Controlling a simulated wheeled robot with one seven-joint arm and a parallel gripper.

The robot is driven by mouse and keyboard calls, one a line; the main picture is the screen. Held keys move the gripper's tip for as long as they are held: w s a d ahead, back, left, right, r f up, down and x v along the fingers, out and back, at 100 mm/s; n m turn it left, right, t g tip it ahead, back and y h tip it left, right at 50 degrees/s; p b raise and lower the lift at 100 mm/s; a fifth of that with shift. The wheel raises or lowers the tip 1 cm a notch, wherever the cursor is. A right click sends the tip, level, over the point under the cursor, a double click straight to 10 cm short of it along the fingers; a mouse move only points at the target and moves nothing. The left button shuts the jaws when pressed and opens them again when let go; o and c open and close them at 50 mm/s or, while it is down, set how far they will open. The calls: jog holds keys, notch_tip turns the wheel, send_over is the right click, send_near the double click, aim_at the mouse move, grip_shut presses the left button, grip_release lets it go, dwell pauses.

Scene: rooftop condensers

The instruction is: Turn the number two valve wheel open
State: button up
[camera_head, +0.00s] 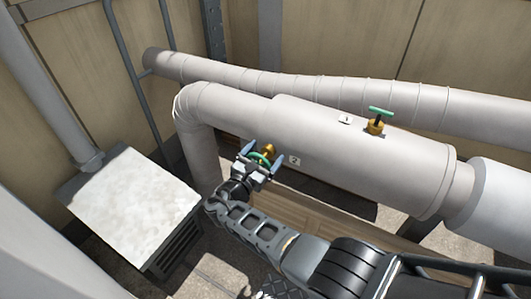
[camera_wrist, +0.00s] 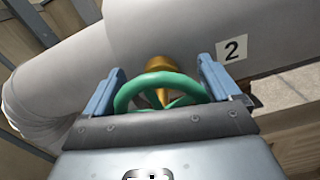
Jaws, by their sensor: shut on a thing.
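The number two valve wheel is a green ring (camera_wrist: 131,92) on a brass stem (camera_wrist: 160,67) that comes out of the grey pipe. In the wrist view it lies between the two blue fingers of my gripper (camera_wrist: 165,88), which is shut on it. The label "2" (camera_wrist: 233,49) is on the pipe to the right of the wheel. In the head view, my gripper (camera_head: 261,163) is at the pipe's side around the green wheel (camera_head: 258,158), and the label "2" (camera_head: 295,161) is just right of it. The wheel's lower part is hidden by my gripper in the wrist view.
Another green valve (camera_head: 381,112) with a brass base stands on top of the pipe, beside the label "1" (camera_head: 345,119). A white-topped box unit (camera_head: 132,205) stands to the left of my arm. A second pipe (camera_head: 300,88) runs behind, near the wall.

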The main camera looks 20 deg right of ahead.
jog(key=shift+s+d+f, duration=0.1)
jog(key=shift+s+f, duration=0.1)
jog(key=shift+f, duration=0.1)
jog(key=o, duration=0.8)
jog(key=shift+f, duration=0.1)
jog(key=shift+r+v, duration=0.15)
jog(key=shift+v, duration=1.85)
jog(key=shift+r+v, duration=0.15)
jog(key=shift+v, duration=1.8)
